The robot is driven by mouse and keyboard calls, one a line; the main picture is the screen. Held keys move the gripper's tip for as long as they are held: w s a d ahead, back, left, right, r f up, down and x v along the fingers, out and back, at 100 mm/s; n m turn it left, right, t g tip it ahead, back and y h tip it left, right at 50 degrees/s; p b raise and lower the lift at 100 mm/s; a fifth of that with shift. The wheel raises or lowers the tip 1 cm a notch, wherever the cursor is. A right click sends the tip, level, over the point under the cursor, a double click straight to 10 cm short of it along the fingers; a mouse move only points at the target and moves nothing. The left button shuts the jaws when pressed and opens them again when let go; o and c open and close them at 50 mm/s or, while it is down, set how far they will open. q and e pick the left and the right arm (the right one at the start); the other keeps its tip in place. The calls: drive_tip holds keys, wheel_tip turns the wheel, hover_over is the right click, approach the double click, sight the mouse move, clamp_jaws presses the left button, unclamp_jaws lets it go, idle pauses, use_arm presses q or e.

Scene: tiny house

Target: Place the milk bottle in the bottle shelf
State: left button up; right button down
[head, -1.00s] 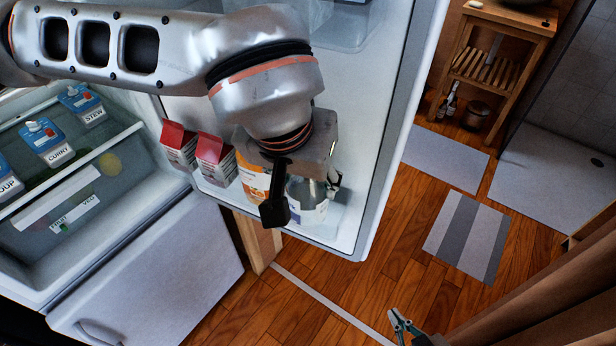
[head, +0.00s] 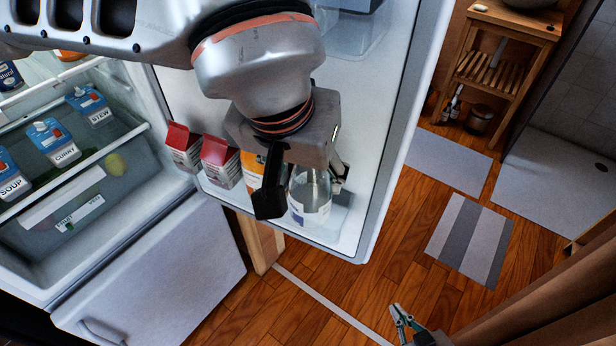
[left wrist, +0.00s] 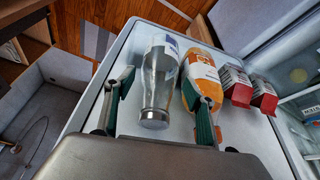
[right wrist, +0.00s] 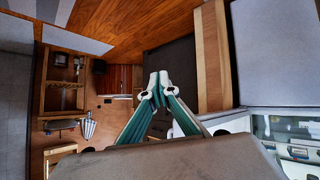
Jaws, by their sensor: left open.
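The milk bottle (head: 311,196), clear with a white and blue label, stands in the bottle shelf (head: 342,222) at the bottom of the open fridge door. It also shows in the left wrist view (left wrist: 157,85) with its grey cap toward the camera. My left gripper (head: 304,190) is above the bottle, with its open fingers on either side of it in the left wrist view (left wrist: 157,80). I see gaps beside the bottle there, so it is not gripped. My right gripper (head: 400,318) is low, away from the fridge. Its fingertips meet and hold nothing in the right wrist view (right wrist: 157,86).
The open fridge door (head: 385,150) borders the shelf. A wooden rack (head: 490,70) stands at the back right.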

use_arm(q)
drive_tip(key=v, duration=0.8)
drive_tip(key=shift+p, duration=0.4)
drive_tip(key=shift+s, duration=0.15)
